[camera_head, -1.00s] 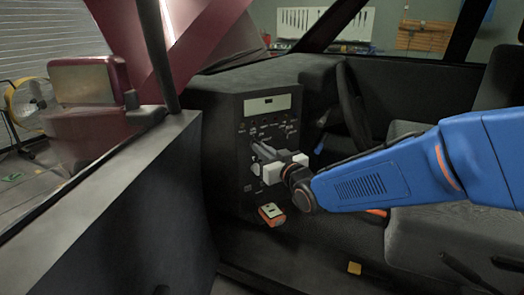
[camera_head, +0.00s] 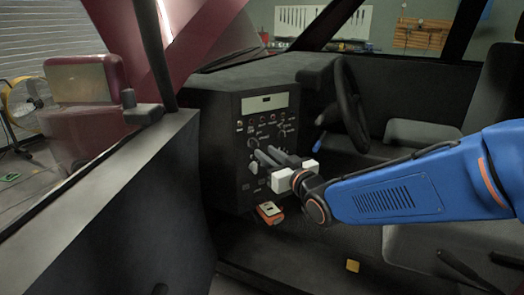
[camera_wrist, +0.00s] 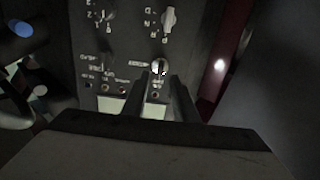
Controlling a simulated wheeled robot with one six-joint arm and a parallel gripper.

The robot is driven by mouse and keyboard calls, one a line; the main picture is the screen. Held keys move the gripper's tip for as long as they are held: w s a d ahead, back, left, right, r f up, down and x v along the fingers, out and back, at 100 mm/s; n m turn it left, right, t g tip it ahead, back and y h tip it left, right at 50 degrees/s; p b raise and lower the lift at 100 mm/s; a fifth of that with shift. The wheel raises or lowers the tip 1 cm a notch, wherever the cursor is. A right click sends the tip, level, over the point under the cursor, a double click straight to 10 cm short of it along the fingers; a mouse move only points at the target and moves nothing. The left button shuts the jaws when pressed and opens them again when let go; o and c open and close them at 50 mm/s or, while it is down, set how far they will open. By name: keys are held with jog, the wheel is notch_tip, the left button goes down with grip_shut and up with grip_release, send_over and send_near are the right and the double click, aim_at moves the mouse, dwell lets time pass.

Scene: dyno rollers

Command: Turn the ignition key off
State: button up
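The black dashboard control panel (camera_head: 246,135) stands in the middle of the head view, with knobs, switches and small labels. In the wrist view its face (camera_wrist: 125,45) fills the upper middle. A small silvery round part (camera_wrist: 158,68), possibly the ignition key in its switch, shows just beyond my fingertips. My gripper (camera_head: 264,155) points at the panel's lower half, and its two dark fingers also show in the wrist view (camera_wrist: 161,82). The fingers are apart with a gap between them and nothing held. Whether they touch the panel cannot be told. The key is not distinct in the head view.
A pale lever knob (camera_wrist: 168,20) sits higher on the panel in the wrist view. An orange-and-white box (camera_head: 269,212) is below the panel. The steering wheel (camera_head: 350,105) is to the right. The car door (camera_head: 120,200) stands at the left.

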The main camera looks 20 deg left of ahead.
jog(key=v, duration=1.2)
jog(key=shift+s+d, duration=0.2)
jog(key=d+f+m+h, duration=0.3)
jog(key=d+h, duration=0.2)
jog(key=d, duration=0.8)
jog(key=d+f+m+h, duration=0.3)
jog(key=d+h, duration=0.2)
jog(key=d, duration=0.9)
jog(key=s+d+f+m+g+h, duration=0.2)
jog(key=s+d+g, duration=0.1)
jog(key=s+d, duration=0.4)
jog(key=s+d+f+m+g+h, duration=0.2)
jog(key=s+d, duration=0.5)
jog(key=s, duration=0.4)
jog(key=shift+s+d+f+g, duration=0.15)
jog(key=shift+d+f+g, duration=0.15)
jog(key=shift+f+g, duration=0.35)
